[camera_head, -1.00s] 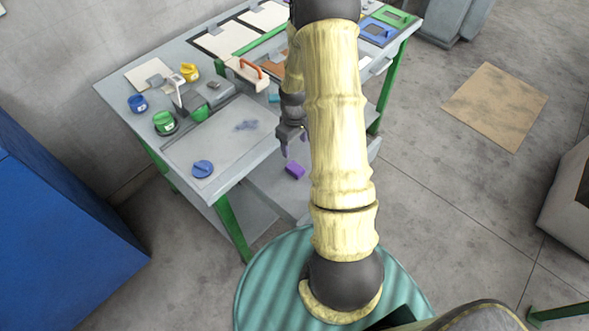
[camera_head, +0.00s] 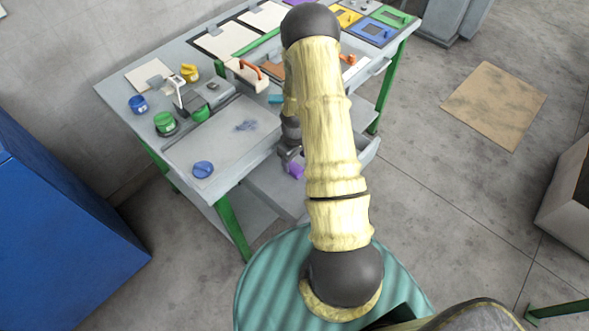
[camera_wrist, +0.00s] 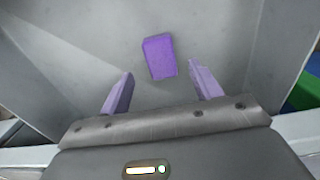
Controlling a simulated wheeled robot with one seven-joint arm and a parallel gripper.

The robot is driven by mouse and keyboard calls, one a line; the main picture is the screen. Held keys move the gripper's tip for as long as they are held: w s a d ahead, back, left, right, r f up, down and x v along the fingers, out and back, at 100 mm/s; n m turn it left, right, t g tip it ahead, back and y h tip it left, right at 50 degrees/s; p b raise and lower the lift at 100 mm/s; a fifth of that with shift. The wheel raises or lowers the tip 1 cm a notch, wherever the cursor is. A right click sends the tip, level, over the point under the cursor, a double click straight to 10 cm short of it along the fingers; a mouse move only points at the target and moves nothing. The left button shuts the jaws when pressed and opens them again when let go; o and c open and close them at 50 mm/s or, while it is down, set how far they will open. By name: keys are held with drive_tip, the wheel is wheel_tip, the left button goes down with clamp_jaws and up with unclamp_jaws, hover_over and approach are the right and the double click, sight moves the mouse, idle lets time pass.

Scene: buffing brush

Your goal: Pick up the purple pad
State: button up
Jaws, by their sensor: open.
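The purple pad (camera_wrist: 159,57) is a small block lying on the bare grey floor of an open drawer (camera_wrist: 90,45). In the head view the pad (camera_head: 296,170) shows just below my gripper, partly covered by it. My gripper (camera_wrist: 164,78) is open and empty. Its two light purple fingers point toward the pad, and the pad sits between their lines, slightly beyond the tips. In the head view my gripper (camera_head: 291,158) is over the drawer, largely hidden by my arm.
The workbench (camera_head: 215,140) bears a blue knob-like piece (camera_head: 203,169), a green container (camera_head: 165,122), a yellow one (camera_head: 189,72) and an orange-handled block (camera_head: 246,75). Drawer walls rise around the pad. A blue cabinet (camera_head: 60,220) stands at the left.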

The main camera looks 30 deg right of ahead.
sight(295, 168)
drive_tip(key=shift+f+p, duration=0.35)
drive_tip(key=shift+f, duration=1.55)
drive_tip(key=shift+a, duration=0.15)
drive_tip(key=c, duration=1)
drive_tip(key=shift+s, duration=0.1)
drive_tip(key=shift+c, duration=0.7)
wheel_tip(295, 168, up, 10)
drive_tip(key=b, duration=0.1)
